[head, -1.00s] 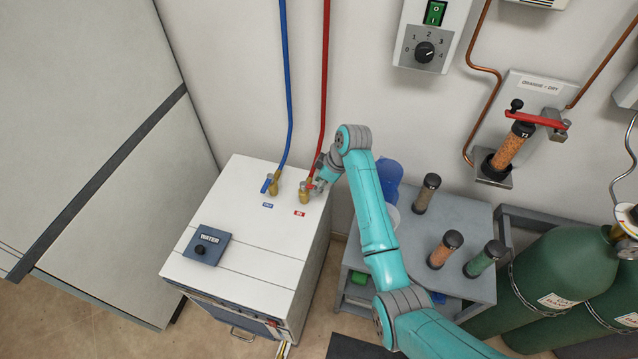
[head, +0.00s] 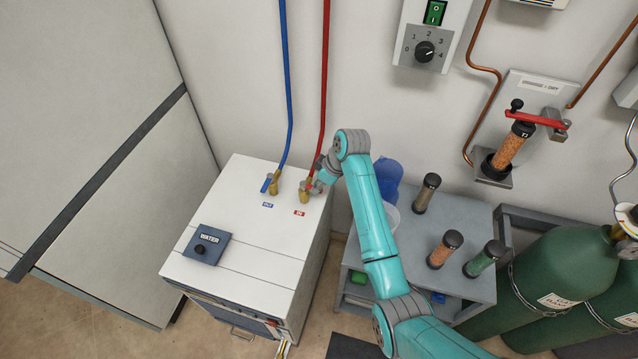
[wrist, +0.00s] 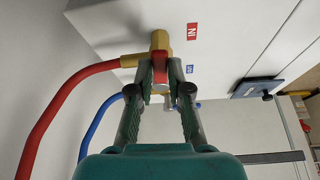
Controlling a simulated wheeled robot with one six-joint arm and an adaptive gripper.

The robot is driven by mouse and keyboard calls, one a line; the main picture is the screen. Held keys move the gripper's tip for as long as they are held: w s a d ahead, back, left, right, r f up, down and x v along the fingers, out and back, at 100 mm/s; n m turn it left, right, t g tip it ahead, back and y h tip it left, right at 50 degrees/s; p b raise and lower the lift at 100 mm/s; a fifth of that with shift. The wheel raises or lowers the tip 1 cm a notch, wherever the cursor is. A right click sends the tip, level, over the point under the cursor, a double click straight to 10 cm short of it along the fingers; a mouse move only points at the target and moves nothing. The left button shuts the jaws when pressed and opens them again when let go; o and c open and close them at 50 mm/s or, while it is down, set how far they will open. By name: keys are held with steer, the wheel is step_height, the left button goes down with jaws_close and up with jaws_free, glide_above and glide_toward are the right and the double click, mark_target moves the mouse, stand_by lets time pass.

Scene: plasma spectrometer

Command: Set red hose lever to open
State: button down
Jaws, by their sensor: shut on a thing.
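The red hose (head: 325,90) runs down the wall to a brass valve (head: 304,194) on top of the white chiller box (head: 240,225), by a red IN label (head: 299,213). My gripper (head: 314,186) is at this valve. In the wrist view my gripper (wrist: 160,82) has its two fingers on either side of the red lever (wrist: 160,63), shut on it. The brass fitting (wrist: 160,40) and the red hose (wrist: 65,100) show beyond and to the left. The fingers partly hide the lever, and its exact angle is hard to tell in the head view.
A blue hose (head: 285,80) with a blue lever (head: 266,184) stands just left of the red valve. A dark WATER panel (head: 207,248) is on the box's front left. A grey cart (head: 473,208) with several tubes and green gas cylinders (head: 558,270) stand to the right.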

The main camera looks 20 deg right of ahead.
steer(key=a+m+h, duration=0.6)
steer(key=a+m, duration=0.1)
steer(key=m, duration=0.9)
steer(key=shift+s+m, duration=0.3)
steer(key=shift+s, duration=0.1)
steer(key=shift+f, duration=0.1)
steer(key=c, duration=1.1)
jaws_free()
steer(key=shift+w, duration=0.1)
steer(key=v, duration=1.2)
steer(key=shift+s, duration=0.25)
